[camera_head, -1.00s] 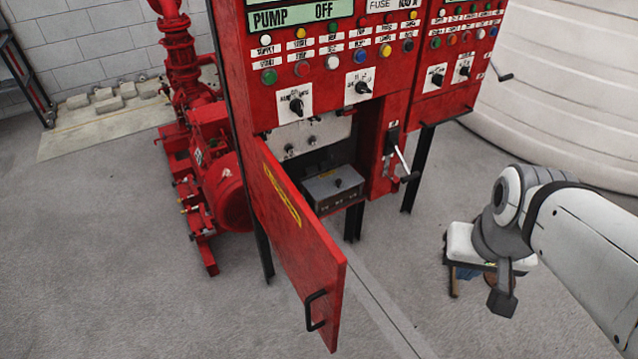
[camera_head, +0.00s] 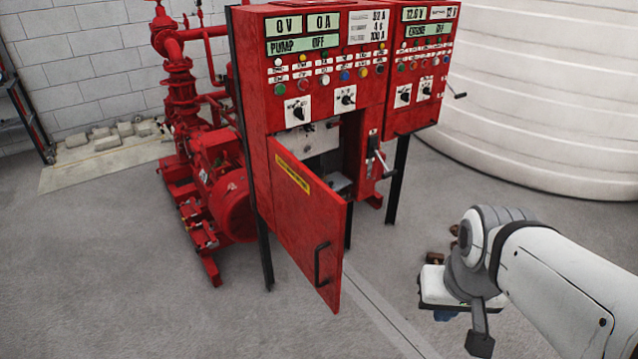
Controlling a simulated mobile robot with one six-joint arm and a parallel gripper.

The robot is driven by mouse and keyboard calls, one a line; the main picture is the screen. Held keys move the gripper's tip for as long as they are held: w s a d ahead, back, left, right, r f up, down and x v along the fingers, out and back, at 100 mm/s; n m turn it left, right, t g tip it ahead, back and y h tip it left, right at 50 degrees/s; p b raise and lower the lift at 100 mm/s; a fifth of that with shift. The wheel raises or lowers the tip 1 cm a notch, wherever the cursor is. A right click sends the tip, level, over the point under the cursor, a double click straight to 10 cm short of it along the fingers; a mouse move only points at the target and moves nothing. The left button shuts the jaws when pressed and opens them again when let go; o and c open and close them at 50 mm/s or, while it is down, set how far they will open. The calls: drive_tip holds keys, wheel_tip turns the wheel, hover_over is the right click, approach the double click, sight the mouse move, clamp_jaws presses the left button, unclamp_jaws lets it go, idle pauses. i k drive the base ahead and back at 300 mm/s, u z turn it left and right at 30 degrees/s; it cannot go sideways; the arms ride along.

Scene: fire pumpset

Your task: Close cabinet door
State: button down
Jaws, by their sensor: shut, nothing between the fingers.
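The red cabinet door (camera_head: 300,215) is hinged at its left edge and stands open, swung out toward me from the lower part of the red control cabinet (camera_head: 325,100). It has a yellow label at the top and a black handle (camera_head: 321,264) near its free right edge. Part of the opening (camera_head: 325,150) shows behind it, with a grey panel and a box partly hidden. My gripper (camera_head: 445,247) is at the lower right, beyond the grey wrist, apart from the door and to the right of its handle. It is shut and empty; its fingers show only small.
A lever (camera_head: 378,157) sticks out on the cabinet right of the opening. A red pump (camera_head: 220,185) stands at the left. A large white tank (camera_head: 545,100) stands at the back right. Dark legs carry the cabinet. The grey floor in front is clear.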

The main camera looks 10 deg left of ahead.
sight(310, 217)
drive_tip(key=u, duration=0.5)
drive_tip(key=i, duration=0.85)
drive_tip(key=u, duration=0.95)
drive_tip(key=k, duration=1.15)
drive_tip(key=z, duration=0.55)
drive_tip(key=i, duration=1)
